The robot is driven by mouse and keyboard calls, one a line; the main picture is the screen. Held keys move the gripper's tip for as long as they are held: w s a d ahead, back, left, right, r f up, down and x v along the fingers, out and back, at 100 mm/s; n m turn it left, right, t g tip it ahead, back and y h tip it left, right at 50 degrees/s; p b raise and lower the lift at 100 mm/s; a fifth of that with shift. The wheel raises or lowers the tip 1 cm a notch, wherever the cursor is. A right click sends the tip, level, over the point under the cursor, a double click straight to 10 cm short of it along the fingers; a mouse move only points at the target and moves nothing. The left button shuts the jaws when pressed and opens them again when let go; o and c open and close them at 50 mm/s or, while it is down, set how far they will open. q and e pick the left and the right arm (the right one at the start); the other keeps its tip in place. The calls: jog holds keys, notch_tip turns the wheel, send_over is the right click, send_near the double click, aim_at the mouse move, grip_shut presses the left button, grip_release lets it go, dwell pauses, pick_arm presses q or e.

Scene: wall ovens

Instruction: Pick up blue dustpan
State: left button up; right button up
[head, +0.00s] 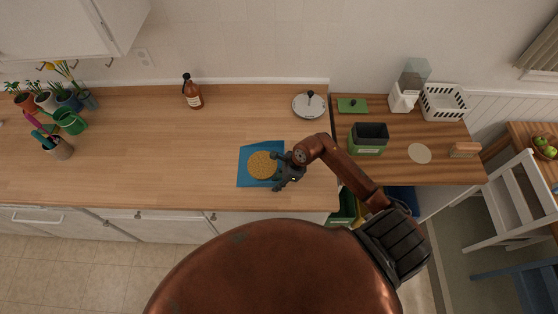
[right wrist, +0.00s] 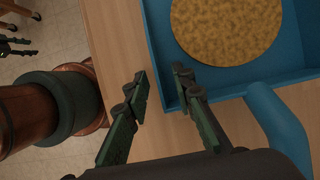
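The blue dustpan (head: 246,178) lies on the wooden counter, with a round golden-brown disc (head: 262,165) in its pan. In the right wrist view the dustpan (right wrist: 160,30) fills the upper right, with the disc (right wrist: 226,28) in it and its blue handle (right wrist: 278,122) at the right. My right gripper (head: 281,171) is over the dustpan's right side in the head view. Contact cannot be told.
A brown bottle (head: 193,94) and a lidded pot (head: 309,105) stand at the back of the counter. A green bin (head: 368,139) stands on the lower counter at right. Potted plants (head: 44,100) are at far left. The counter left of the dustpan is clear.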

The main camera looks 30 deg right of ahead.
jog(key=shift+f, duration=0.2)
grip_shut()
pick_arm(q)
jog(key=shift+w, duration=0.25)
